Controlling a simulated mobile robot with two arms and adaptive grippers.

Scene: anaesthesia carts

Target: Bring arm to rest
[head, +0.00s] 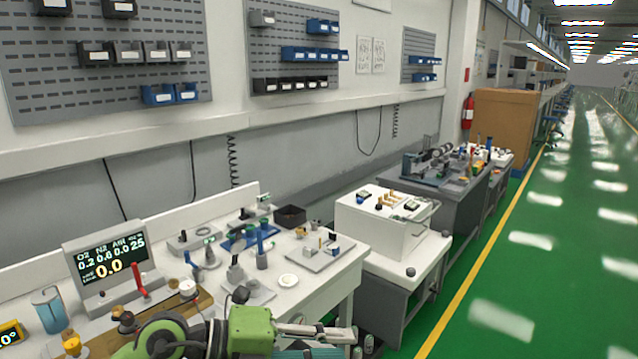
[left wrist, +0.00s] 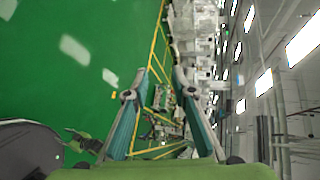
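My left gripper (head: 335,342) is at the bottom middle of the head view, in front of the near white bench (head: 335,280). Its green body points to the right. In the left wrist view the two teal-padded fingers of the left gripper (left wrist: 164,72) stand apart with nothing held between them. The lower part of the gripper is cut off by the head frame's edge. My right gripper shows in neither view.
The near bench carries a monitor (head: 108,262) and several small parts. A white box (head: 385,225) stands on a second bench farther right. Wall panels (head: 105,85) hold bins. The green floor (head: 520,270) right of the yellow line is clear.

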